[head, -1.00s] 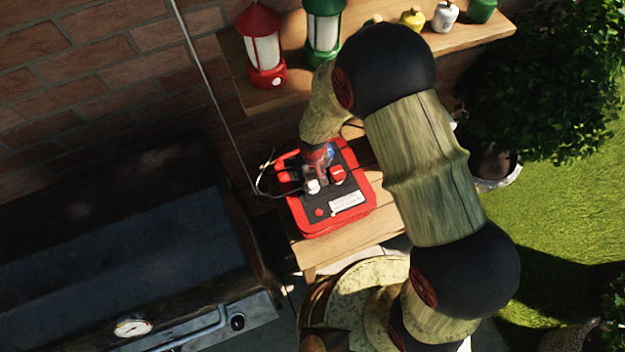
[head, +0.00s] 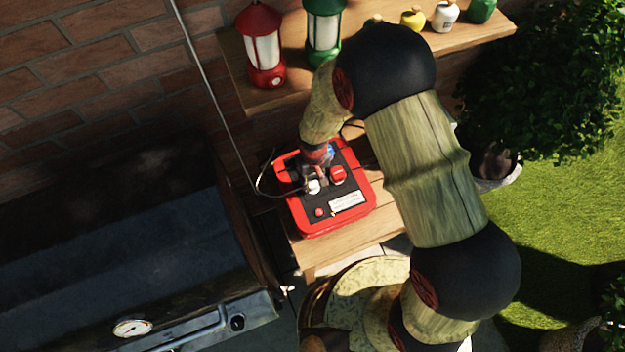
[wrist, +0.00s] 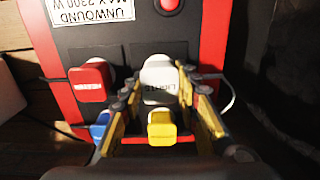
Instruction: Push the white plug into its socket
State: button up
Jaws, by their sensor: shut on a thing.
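The white plug (wrist: 160,82), with dark lettering on its face, is between the two fingers of my gripper (wrist: 158,88), which is shut on it. In the head view the white plug (head: 314,187) shows at the lower end of my gripper (head: 315,172), over the black panel of a red-rimmed socket box (head: 366,190). The socket itself is hidden behind the plug, and I cannot tell how deep the plug sits. A red plug (wrist: 90,82) is beside it on the left in the wrist view. A blue plug (wrist: 100,125) and a yellow plug (wrist: 161,127) are nearer the wrist camera.
The box stands on a wooden table (head: 312,256). A thin cable (head: 262,187) loops at its left. A shelf (head: 405,62) behind holds a red lantern (head: 263,50), a green lantern (head: 323,35) and small pots. A grill (head: 130,240) stands at the left.

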jog(key=shift+f+b, duration=0.4)
jog(key=shift+f, duration=0.15)
jog(key=o, duration=1.2)
jog(key=shift+c, duration=0.2)
notch_tip(320, 180, up, 8)
jog(key=shift+f, duration=0.25)
